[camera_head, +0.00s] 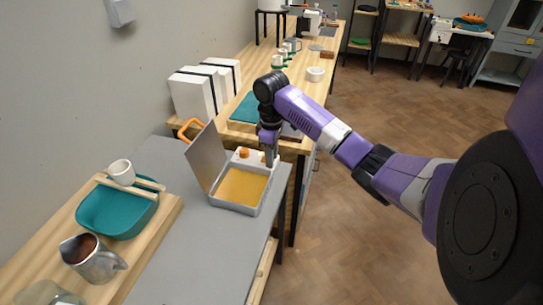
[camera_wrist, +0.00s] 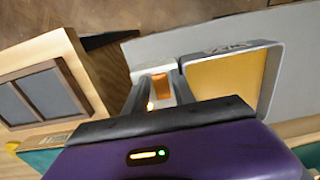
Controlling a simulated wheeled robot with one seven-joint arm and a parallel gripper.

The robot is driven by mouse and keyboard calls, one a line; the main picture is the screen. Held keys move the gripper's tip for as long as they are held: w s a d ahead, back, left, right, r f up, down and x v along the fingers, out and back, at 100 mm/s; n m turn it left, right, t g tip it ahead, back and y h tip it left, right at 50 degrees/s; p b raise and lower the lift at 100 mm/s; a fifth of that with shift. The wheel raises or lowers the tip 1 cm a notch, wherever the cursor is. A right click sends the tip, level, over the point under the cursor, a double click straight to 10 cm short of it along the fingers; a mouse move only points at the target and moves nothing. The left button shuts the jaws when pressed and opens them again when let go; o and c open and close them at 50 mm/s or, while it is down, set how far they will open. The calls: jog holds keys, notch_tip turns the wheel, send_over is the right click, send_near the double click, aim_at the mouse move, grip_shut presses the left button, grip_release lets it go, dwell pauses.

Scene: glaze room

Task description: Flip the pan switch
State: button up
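The pan (camera_head: 240,188) is a shallow grey metal tray with a yellow-orange inside and its lid (camera_head: 206,157) raised on the left. It also shows in the wrist view (camera_wrist: 274,82). At its back end is a pale control block (camera_head: 251,157) with an orange knob (camera_head: 243,153) and a second small orange part near my gripper. My gripper (camera_head: 270,161) points down at the block's right end. In the wrist view its two fingers (camera_wrist: 160,96) stand apart, with a glowing orange part (camera_wrist: 158,86) showing between them. Whether they touch it I cannot tell.
A teal basin (camera_head: 117,212) with a white cup (camera_head: 121,172) and a metal pitcher (camera_head: 92,259) stand to the left. White boxes (camera_head: 193,94) and a teal tray (camera_head: 243,107) are behind. The grey table (camera_head: 165,250) is clear in front of the pan.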

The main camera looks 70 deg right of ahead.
grip_shut()
jog(key=shift+w+r+p, duration=0.1)
jog(key=shift+r+p, duration=0.15)
jog(key=shift+p, duration=0.2)
jog(key=shift+w+r+g+p, duration=0.1)
jog(key=shift+w+g+p, duration=0.1)
jog(key=shift+g+p, duration=0.65)
jog(key=shift+w+g+p, duration=0.15)
jog(key=shift+g+p, duration=0.4)
jog(key=shift+g, duration=0.3)
grip_release()
